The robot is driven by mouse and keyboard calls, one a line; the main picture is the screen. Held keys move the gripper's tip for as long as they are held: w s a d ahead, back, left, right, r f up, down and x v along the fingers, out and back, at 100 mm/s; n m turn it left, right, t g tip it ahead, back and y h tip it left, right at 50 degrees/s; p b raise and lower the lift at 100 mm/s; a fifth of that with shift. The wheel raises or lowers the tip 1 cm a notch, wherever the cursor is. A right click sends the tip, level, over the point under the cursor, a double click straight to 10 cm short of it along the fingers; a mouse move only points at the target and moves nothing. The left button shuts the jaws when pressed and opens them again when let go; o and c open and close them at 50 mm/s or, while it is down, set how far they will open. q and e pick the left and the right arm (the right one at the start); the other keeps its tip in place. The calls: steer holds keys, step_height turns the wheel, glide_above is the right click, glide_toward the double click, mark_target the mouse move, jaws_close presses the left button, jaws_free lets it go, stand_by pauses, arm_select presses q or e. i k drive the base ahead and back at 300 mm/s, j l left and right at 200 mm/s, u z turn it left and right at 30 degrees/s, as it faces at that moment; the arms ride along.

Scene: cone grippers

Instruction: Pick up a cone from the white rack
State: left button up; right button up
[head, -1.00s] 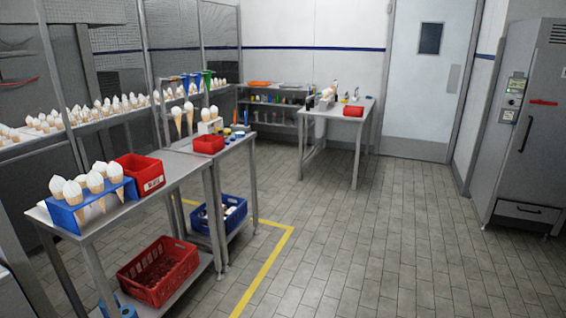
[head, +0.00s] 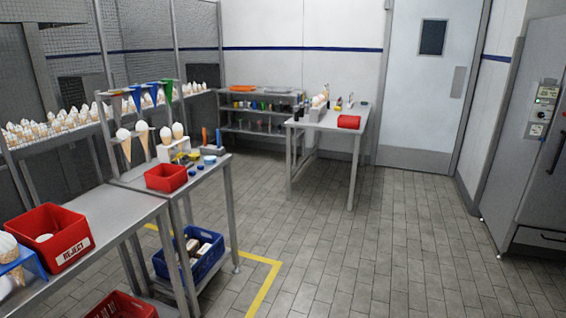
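The white rack (head: 174,151) stands on the second metal table (head: 215,170), left of the middle in the head view. A cone with a white top (head: 178,131) and another cone (head: 165,135) are upright at the rack. Two more cones, a front one (head: 125,146) and one beside it (head: 143,138), show just left of the rack; I cannot tell what holds them. Neither of my grippers is in view.
A red bin (head: 165,177) stands in front of the rack. A red REJECT bin (head: 48,237) and a partly cut-off blue rack (head: 33,263) with cones are on the nearer table. A blue crate (head: 190,259) sits below. The tiled floor (head: 340,250) to the right is clear.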

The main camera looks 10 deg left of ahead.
mark_target(165, 133)
steer(key=i+l+u, duration=0.2)
steer(key=i, duration=0.45)
steer(key=i+u, duration=0.25)
steer(key=i, duration=0.4)
steer(key=i+u, duration=0.25)
steer(key=u, duration=0.15)
steer(key=i+l+u, duration=0.15)
steer(key=u, duration=0.25)
steer(key=i+l+u, duration=0.2)
steer(key=u, duration=0.2)
steer(key=i+l+u, duration=0.3)
steer(key=u, duration=0.15)
steer(key=i+l+u, duration=0.4)
